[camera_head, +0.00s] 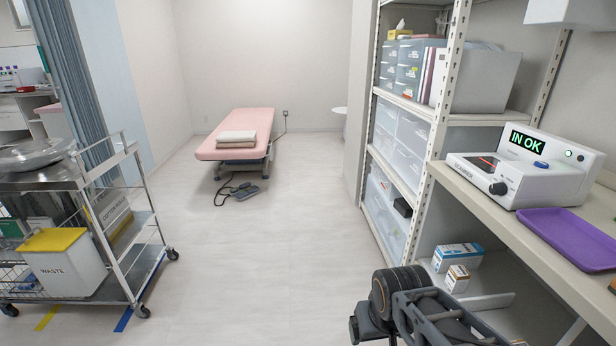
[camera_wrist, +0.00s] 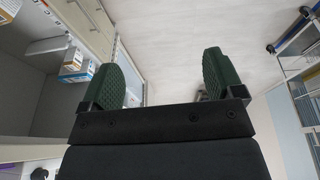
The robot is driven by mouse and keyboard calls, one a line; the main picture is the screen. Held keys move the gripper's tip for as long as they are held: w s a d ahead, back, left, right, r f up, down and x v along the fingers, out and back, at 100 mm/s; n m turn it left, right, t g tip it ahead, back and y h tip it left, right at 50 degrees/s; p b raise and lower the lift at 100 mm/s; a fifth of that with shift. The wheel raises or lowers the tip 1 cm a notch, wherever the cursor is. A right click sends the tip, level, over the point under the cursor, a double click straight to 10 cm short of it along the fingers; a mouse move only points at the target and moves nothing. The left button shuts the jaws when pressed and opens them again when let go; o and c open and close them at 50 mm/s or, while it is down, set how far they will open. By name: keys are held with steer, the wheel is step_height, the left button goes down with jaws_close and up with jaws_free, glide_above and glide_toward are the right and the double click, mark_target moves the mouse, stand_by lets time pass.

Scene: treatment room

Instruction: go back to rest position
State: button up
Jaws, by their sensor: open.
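My gripper (camera_wrist: 158,85) shows in the wrist view with its two green fingers wide apart and nothing between them. Pale floor shows behind the gap. In the head view, part of my dark arm (camera_head: 425,310) is folded low at the bottom right, beside the shelf unit; the fingertips cannot be made out there.
A shelf counter at the right holds a scanner device (camera_head: 520,172) reading "IN OK" and a purple tray (camera_head: 570,238). Small boxes (camera_head: 457,257) sit on the shelf below. A metal cart (camera_head: 135,225) with a waste bin (camera_head: 65,270) stands left.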

step_height(320, 180, up, 25)
steer(key=p, duration=2.1)
steer(key=shift+s+f+t, duration=0.15)
steer(key=shift+t, duration=0.15)
